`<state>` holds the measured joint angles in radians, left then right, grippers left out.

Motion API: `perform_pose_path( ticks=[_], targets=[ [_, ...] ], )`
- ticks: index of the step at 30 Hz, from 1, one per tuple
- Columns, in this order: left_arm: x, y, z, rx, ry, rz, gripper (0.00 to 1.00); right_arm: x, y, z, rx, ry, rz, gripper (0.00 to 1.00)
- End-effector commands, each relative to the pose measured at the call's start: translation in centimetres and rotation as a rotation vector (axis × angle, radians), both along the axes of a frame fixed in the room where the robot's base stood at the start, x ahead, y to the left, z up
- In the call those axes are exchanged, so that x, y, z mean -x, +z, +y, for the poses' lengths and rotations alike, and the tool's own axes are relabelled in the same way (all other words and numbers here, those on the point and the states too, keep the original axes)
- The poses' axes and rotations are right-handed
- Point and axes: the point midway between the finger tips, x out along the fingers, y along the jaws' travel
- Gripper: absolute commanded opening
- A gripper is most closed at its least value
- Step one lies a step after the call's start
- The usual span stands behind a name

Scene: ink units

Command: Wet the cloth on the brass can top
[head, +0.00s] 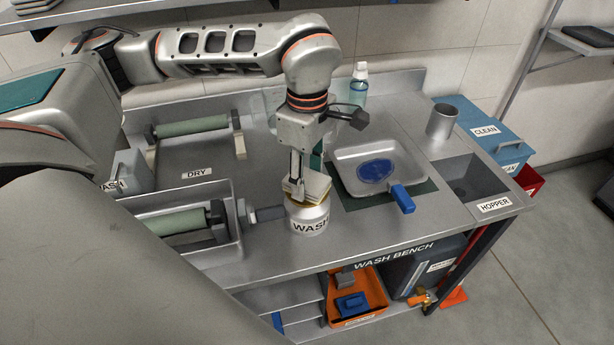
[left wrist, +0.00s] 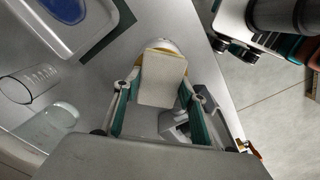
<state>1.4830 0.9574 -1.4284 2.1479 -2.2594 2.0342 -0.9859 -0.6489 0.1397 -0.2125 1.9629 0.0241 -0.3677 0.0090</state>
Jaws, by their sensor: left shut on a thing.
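A folded cream cloth (head: 314,186) is between the fingers of my left gripper (head: 304,187), which is shut on it. The cloth is over the brass top (head: 290,198) of a white can labelled WASH (head: 308,222), which stands upright on the bench. It looks in contact with the top, but I cannot tell how firmly. In the left wrist view the cloth (left wrist: 162,82) lies flat between the teal-padded fingers and covers most of the brass top (left wrist: 160,50).
Green rollers (head: 193,127) stand left. The bench front (head: 345,240) is clear.

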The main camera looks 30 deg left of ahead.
Motion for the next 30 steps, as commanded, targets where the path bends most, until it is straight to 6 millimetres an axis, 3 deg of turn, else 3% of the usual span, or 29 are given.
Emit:
perform_pose_path(
  ticks=[21, 30],
  targets=[
    [-0.1, 5.5, 0.0, 0.0, 0.0, -0.001, 0.24, -0.2, 4.4, 0.0, 0.0, 0.0, -0.004, 0.83],
    [0.0, 6.1, 0.0, 0.0, 0.0, 0.0, 0.24, -0.2, 4.7, 0.0, 0.0, 0.0, -0.004, 0.83]
  ],
)
